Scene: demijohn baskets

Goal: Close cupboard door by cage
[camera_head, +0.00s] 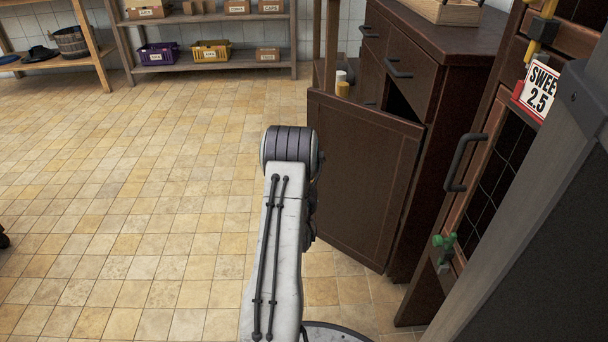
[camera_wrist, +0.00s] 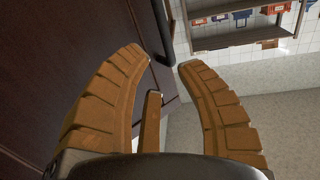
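The dark brown cupboard door (camera_head: 362,185) stands ajar in the head view, swung out to the left from the cupboard (camera_head: 447,75), with a dark gap above it. In the wrist view a dark brown panel (camera_wrist: 75,45) fills the left side. A dark bar like a handle (camera_wrist: 160,25) runs beside it, just beyond the fingertips. My gripper (camera_wrist: 163,60) is open, its two orange-brown fingers apart, with the bar showing in the gap. I cannot tell whether they touch it. In the head view my gripper is hidden behind my arm.
The cage (camera_head: 503,150), a wooden frame with wire mesh, stands close on the right with a black handle (camera_head: 464,162) and a green latch (camera_head: 444,248). A shelf (camera_head: 215,62) with crates stands at the back.

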